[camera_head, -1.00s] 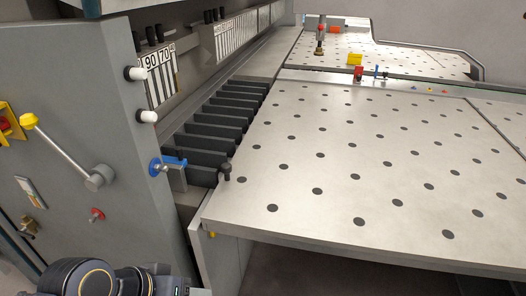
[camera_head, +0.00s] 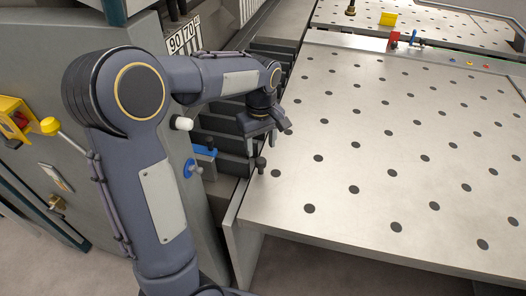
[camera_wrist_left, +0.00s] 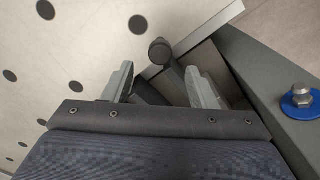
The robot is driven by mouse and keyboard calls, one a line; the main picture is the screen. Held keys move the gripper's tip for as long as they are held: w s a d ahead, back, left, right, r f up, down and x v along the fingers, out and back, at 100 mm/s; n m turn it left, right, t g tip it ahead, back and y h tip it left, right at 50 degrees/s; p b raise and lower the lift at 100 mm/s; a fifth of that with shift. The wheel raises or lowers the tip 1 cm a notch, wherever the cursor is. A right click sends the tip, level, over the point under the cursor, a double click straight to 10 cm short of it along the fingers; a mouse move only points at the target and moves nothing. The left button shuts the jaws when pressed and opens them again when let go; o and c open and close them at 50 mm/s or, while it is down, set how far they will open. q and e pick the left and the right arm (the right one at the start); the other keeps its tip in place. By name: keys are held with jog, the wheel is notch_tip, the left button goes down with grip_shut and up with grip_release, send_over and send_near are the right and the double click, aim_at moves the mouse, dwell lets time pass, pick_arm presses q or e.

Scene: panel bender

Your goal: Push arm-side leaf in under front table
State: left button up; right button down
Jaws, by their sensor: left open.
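The front table (camera_head: 375,150) is a pale dotted plate on the right of the head view. A black knob on a post (camera_head: 260,163) stands at its near left edge. I cannot clearly tell the arm-side leaf apart from the table. My left gripper (camera_head: 270,130) is open and empty, above the table's left edge, just beyond the knob in the picture. In the left wrist view the knob (camera_wrist_left: 160,48) shows beyond and between the two open fingers (camera_wrist_left: 160,88), apparently not held. My right gripper is out of view.
Dark bender segments (camera_head: 225,145) line the table's left side. A yellow block (camera_head: 388,19) and a red part (camera_head: 394,40) lie at the back. The tabletop's middle is clear.

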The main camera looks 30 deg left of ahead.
aim_at(261, 160)
pick_arm(q)
notch_tip(261, 160, down, 6)
dwell(0.4)
grip_shut()
